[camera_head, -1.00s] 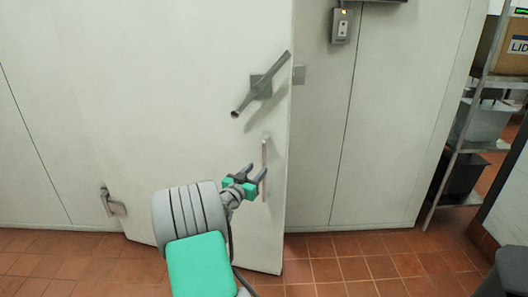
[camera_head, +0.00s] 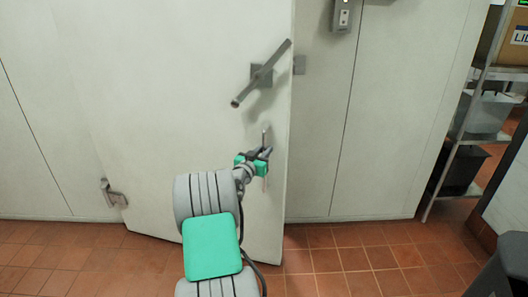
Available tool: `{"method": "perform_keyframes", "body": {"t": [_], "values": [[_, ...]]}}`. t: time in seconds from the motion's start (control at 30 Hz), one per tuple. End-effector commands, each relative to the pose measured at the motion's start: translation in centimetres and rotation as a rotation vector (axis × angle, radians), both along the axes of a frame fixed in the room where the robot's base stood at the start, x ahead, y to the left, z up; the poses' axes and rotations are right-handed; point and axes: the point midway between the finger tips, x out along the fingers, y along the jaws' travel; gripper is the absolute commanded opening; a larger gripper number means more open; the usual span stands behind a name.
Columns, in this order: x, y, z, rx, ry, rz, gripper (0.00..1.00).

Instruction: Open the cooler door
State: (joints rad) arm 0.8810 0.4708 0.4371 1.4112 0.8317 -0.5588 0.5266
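The cooler door (camera_head: 180,120) is a large off-white panel. Its right side stands out from the wall, and its bottom edge slants out over the floor, so it looks ajar. A grey diagonal lever (camera_head: 262,75) is mounted near its right edge. Below it is a thin vertical pull handle (camera_head: 265,183). My gripper (camera_head: 265,153) is at the middle of this pull handle, which shows above and below the fingers. The fingers overlap the handle in view; whether they are closed on it is too small to tell.
A grey hinge (camera_head: 113,195) is at the door's lower left. A grey control box (camera_head: 342,16) hangs on the wall right of the door. The red tiled floor (camera_head: 350,265) is clear in front.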

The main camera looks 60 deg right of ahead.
Motion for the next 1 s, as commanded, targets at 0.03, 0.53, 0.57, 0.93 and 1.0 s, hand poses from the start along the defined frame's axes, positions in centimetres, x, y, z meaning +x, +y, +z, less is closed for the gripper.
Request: {"method": "perform_keyframes", "body": {"t": [0.03,0.53,0.57,0.93,1.0], "values": [[0.00,0.01,0.01,0.000,0.000,0.000,0.15],[-0.13,-0.02,-0.01,0.000,0.001,-0.002,0.00],[-0.14,-0.03,-0.01,0.000,0.001,-0.002,0.00],[-0.20,-0.04,-0.02,0.001,0.001,-0.004,0.00],[-0.21,-0.04,-0.02,0.001,0.001,-0.004,0.00]]}}
